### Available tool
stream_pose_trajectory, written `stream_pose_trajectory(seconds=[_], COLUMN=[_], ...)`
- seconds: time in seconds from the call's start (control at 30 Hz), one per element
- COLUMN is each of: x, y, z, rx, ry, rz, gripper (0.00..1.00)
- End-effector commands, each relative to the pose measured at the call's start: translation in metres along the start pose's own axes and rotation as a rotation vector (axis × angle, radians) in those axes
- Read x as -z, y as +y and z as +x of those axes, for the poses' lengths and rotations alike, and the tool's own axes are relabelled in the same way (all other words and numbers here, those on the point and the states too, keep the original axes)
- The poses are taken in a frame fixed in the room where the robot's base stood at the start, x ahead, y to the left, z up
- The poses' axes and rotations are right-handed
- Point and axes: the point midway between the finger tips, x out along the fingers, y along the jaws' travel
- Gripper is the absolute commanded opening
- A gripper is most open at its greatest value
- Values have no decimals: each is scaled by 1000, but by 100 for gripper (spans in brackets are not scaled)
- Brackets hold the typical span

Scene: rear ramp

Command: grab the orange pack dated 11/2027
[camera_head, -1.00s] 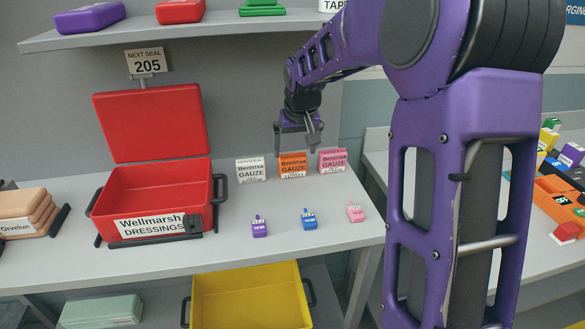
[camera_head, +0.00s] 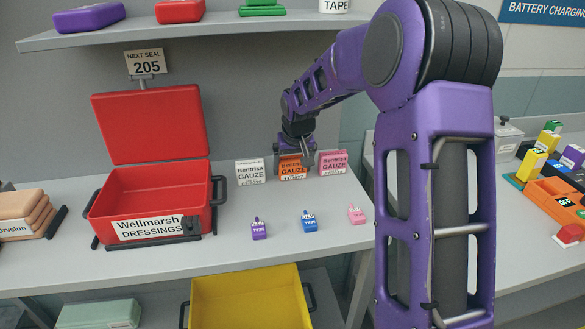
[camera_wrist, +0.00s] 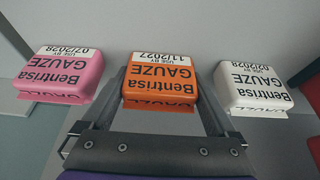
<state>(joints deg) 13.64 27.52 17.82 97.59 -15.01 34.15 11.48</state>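The orange Bentrisa gauze pack (camera_head: 292,170) stands on the bench between a white gauze pack (camera_head: 250,172) and a pink gauze pack (camera_head: 332,162). In the wrist view the orange pack (camera_wrist: 160,78) reads 11/2027, upside down. The pink pack (camera_wrist: 63,72) there reads 07/2028 and the white pack (camera_wrist: 252,86) reads 02/2028. My gripper (camera_head: 293,157) is at the top of the orange pack. In the wrist view its fingers (camera_wrist: 160,92) are spread, one at each side of the orange pack; I cannot tell whether they touch it.
Close neighbours flank the orange pack. In front lie purple (camera_head: 258,230), blue (camera_head: 309,222) and pink (camera_head: 356,214) seal tags. An open red Wellmarsh dressings case (camera_head: 160,198) stands left. A shelf (camera_head: 150,35) hangs above, and a yellow bin (camera_head: 247,302) sits below.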

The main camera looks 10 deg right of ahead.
Motion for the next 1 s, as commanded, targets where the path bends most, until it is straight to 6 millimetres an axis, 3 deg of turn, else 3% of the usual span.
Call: stream_pose_trajectory(seconds=[0.03,0.23,0.67,0.87,1.0], x=[0,0,4,15,27], y=[0,0,0,-2,-4], z=[0,0,-8,-34,-63], rx=[0,0,-1,-1,-1], ry=[0,-1,0,0,1], rz=[0,0,0,0,-2], gripper=[77,41,40,40,40])
